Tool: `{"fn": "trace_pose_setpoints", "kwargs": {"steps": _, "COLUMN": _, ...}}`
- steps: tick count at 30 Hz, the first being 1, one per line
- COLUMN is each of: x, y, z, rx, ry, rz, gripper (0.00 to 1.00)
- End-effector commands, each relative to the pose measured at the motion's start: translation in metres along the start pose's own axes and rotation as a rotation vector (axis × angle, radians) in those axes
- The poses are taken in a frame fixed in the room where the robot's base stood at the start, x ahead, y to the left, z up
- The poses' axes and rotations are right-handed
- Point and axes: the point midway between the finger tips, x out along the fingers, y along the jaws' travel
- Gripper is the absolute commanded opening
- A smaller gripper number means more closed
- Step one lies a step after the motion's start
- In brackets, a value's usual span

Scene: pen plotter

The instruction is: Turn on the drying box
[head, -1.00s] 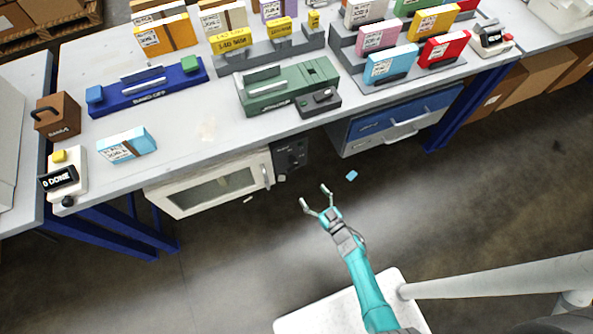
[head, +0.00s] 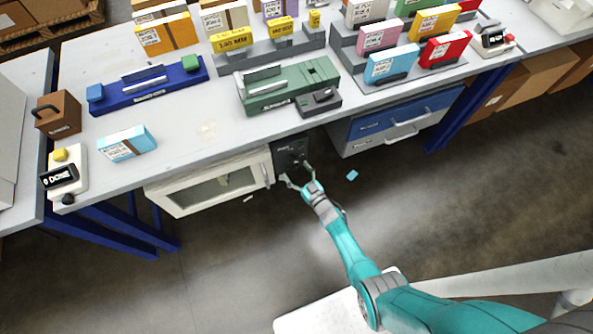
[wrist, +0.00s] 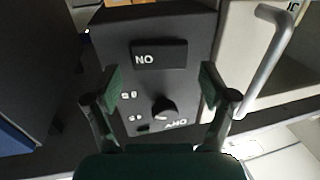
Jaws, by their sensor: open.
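The drying box (head: 208,186) hangs under the bench in the head view, with a white door, a window and an upright handle. Its dark control panel (head: 290,150) is at its right end. In the wrist view the panel (wrist: 150,80) shows upside down, with a dark rectangle marked "ON" (wrist: 159,55) and a round black knob (wrist: 163,108) below it. My gripper (head: 297,180) is open in front of the panel. In the wrist view its fingers (wrist: 160,85) stand either side of the panel's middle, with nothing between them. I cannot tell whether they touch the panel.
The door handle (wrist: 268,60) is close to the right finger in the wrist view. A blue and grey drawer unit (head: 395,125) hangs right of the panel. The bench top (head: 190,133) is above, with boxes and devices. A small blue piece (head: 352,175) lies on the floor.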

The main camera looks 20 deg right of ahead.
Motion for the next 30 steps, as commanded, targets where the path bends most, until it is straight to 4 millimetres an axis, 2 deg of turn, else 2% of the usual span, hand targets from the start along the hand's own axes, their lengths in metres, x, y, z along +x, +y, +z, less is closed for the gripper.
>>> {"fn": "trace_pose_setpoints", "kwargs": {"steps": 9, "x": 0.0018, "y": 0.0000, "z": 0.0004, "rx": 0.001, "ry": -0.001, "rz": 0.001, "gripper": 0.83}}
{"fn": "trace_pose_setpoints", "kwargs": {"steps": 11, "x": 0.0018, "y": 0.0000, "z": 0.0003, "rx": 0.001, "ry": -0.001, "rz": 0.001, "gripper": 0.71}}
{"fn": "trace_pose_setpoints", "kwargs": {"steps": 15, "x": 0.0018, "y": 0.0000, "z": 0.0003, "rx": 0.001, "ry": -0.001, "rz": 0.001, "gripper": 0.36}}
{"fn": "trace_pose_setpoints", "kwargs": {"steps": 17, "x": 0.0018, "y": 0.0000, "z": 0.0002, "rx": 0.001, "ry": -0.001, "rz": 0.001, "gripper": 0.23}}
{"fn": "trace_pose_setpoints", "kwargs": {"steps": 30, "x": 0.0038, "y": -0.0042, "z": -0.0021, "rx": 0.000, "ry": 0.007, "rz": 0.084, "gripper": 0.23}}
